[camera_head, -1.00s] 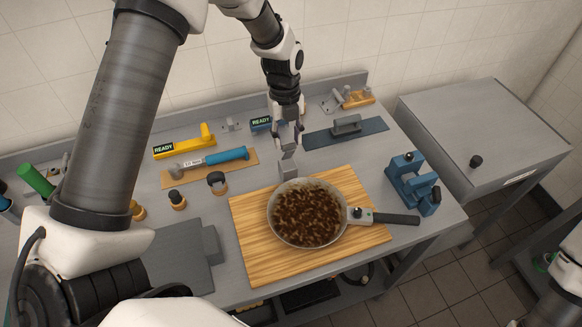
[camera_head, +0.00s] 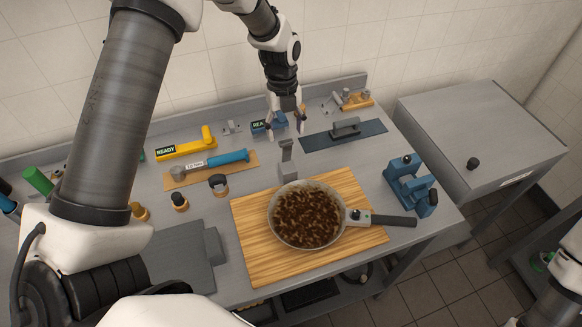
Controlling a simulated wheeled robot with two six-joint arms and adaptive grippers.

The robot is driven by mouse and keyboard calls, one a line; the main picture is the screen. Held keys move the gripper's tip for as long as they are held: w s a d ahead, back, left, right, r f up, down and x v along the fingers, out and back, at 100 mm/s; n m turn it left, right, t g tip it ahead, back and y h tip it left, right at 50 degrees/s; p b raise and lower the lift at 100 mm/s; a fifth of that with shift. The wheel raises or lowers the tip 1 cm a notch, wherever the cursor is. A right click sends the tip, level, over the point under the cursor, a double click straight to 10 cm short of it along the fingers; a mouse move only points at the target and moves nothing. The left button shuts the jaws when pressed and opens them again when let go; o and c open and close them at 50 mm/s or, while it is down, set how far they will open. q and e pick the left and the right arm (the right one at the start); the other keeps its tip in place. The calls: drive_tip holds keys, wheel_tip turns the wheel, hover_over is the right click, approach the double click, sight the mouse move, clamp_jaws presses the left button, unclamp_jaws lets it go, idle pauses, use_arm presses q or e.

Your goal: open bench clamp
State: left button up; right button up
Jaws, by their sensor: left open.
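A grey clamp-like block (camera_head: 287,168) stands at the back edge of the wooden board, right behind the pan, with its grey lever (camera_head: 286,149) standing up. I take this to be the bench clamp. My left gripper (camera_head: 287,125) is open and empty, behind and above the lever, apart from it. A blue vise-like device (camera_head: 408,186) stands at the right end of the bench. Of my right arm only a part shows at the lower right edge; its gripper is out of view.
A pan (camera_head: 306,213) of brown food sits on the wooden board (camera_head: 257,262), handle to the right. A dark mat (camera_head: 370,131) with a grey handle lies back right.

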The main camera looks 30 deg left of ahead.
use_arm(q)
drive_tip(key=shift+r+p, duration=0.45)
drive_tip(key=shift+r, duration=0.5)
drive_tip(key=shift+w+a+r+p, duration=0.1)
drive_tip(key=shift+r+p, duration=0.2)
wheel_tip(320, 180, up, 3)
drive_tip(key=shift+a+r+p, duration=0.15)
drive_tip(key=shift+p, duration=0.65)
drive_tip(key=shift+w, duration=0.15)
